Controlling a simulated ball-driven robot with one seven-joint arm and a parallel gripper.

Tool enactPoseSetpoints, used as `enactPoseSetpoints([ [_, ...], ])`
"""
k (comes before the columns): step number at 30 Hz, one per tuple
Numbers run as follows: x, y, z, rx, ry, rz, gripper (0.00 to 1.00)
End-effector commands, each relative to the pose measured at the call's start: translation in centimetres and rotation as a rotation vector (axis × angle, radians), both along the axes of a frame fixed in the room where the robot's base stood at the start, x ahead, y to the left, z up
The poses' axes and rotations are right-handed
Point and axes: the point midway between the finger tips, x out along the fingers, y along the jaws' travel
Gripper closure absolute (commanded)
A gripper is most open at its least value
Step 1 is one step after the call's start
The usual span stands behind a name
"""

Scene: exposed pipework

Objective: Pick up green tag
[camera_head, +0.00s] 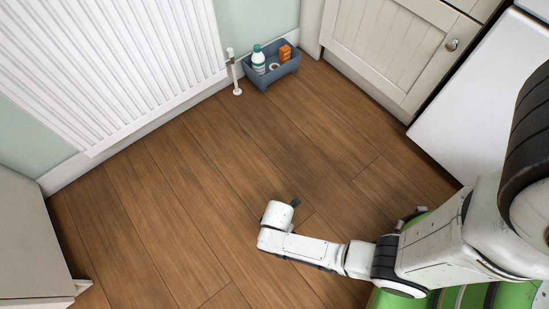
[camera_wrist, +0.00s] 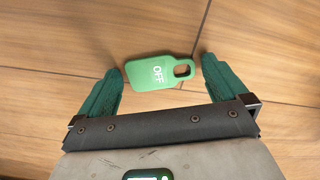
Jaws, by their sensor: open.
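The green tag (camera_wrist: 150,73) shows in the wrist view, with white "OFF" lettering and a hole at its right end. It appears to lie on the wooden floor. My gripper (camera_wrist: 162,72) is open, with one green finger to the left of the tag and the other to the right. The fingers look apart from the tag, and I cannot tell how high they are above it. In the head view my gripper (camera_head: 295,203) shows only as a small dark end beyond the white wrist. The tag is not visible there, probably hidden by my arm.
A white radiator (camera_head: 115,70) runs along the wall at upper left. A blue-grey caddy (camera_head: 272,74) with bottles stands by the radiator's pipe valve (camera_head: 235,75). Cream cabinets (camera_head: 395,45) and a white appliance (camera_head: 480,105) are at right. The middle of the wooden floor (camera_head: 185,170) is clear.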

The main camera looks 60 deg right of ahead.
Motion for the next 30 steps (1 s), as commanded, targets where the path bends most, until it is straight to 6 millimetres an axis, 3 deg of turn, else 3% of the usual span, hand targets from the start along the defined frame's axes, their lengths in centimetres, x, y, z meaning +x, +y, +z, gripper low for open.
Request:
enactPoseSetpoints([
  [16, 0.03, 0.03, -0.37, 0.000, -0.001, 0.001, 0.00],
  [30, 0.01, 0.02, -0.37, 0.000, -0.001, 0.001, 0.44],
])
